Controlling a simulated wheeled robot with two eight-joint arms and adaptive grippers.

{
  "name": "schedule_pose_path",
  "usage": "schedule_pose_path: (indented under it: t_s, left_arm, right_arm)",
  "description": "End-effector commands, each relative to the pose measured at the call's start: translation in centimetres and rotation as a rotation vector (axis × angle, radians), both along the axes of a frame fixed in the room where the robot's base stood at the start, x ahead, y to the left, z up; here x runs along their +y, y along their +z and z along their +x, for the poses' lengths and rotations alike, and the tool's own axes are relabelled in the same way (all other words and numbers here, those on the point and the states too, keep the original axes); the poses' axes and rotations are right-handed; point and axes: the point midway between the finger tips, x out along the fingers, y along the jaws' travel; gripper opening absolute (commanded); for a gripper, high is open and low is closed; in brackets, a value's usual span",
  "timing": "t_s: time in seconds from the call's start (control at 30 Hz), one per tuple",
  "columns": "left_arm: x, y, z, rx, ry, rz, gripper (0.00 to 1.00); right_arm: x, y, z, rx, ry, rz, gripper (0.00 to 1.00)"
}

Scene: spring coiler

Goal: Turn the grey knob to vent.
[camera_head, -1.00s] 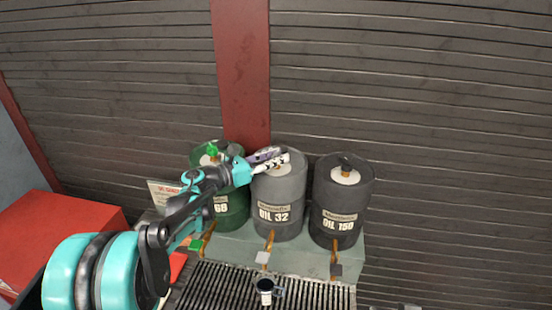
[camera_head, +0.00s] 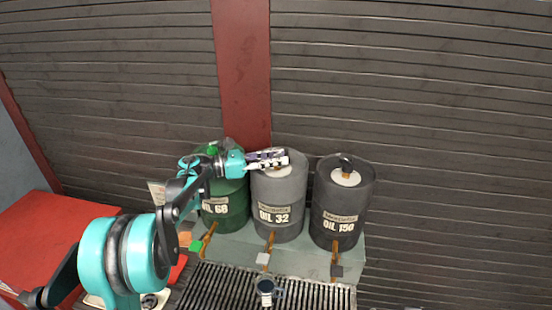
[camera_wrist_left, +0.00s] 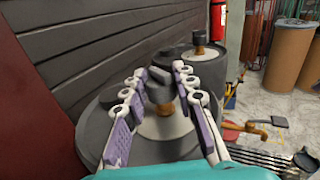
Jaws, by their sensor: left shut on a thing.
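The grey drum marked OIL 32 (camera_head: 279,208) stands in the middle of three drums. The grey knob (camera_wrist_left: 158,88) sits on a brass stem in the pale disc on its top. My left gripper (camera_head: 280,158) reaches over this drum from the left. In the left wrist view, its purple-padded fingers (camera_wrist_left: 160,85) are shut on the knob, one on each side. In the head view the fingers hide the knob. No vent marking is readable. My right gripper is not in view.
The green OIL 68 drum (camera_head: 226,207) stands left, partly behind my left arm. The dark OIL 150 drum (camera_head: 340,208) with a black knob (camera_head: 346,163) stands right. Brass taps hang below over a slatted grate (camera_head: 225,285), where a small cup (camera_head: 265,287) stands. A ribbed wall (camera_head: 420,110) is behind.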

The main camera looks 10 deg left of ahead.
Motion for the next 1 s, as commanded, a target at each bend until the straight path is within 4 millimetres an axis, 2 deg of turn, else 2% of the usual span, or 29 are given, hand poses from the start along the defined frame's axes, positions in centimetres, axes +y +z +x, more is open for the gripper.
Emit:
schedule_pose_path:
  t_s: [0.07,0.1,0.17,0.2,0.57,0.67,1.0]
  left_arm:
    - [0.0,0.0,0.0,0.000,0.000,0.000,0.00]
    - [0.0,0.0,0.0,0.000,0.000,0.000,0.30]
    - [0.0,0.0,0.0,0.000,0.000,0.000,0.45]
    - [0.0,0.0,0.0,0.000,0.000,0.000,0.48]
    - [0.5,0.0,-0.2,0.000,0.002,0.000,0.48]
    - [1.8,0.0,-0.8,0.000,0.004,0.000,0.48]
    - [8.3,0.0,-3.9,0.000,0.004,0.000,0.48]
  right_arm:
    - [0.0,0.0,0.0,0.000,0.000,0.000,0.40]
    - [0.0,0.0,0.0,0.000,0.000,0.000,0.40]
    - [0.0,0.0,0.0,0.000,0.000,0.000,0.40]
    - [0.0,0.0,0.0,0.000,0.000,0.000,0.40]
    - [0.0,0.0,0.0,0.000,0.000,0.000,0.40]
    - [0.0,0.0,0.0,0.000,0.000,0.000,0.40]
    - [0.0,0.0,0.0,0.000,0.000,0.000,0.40]
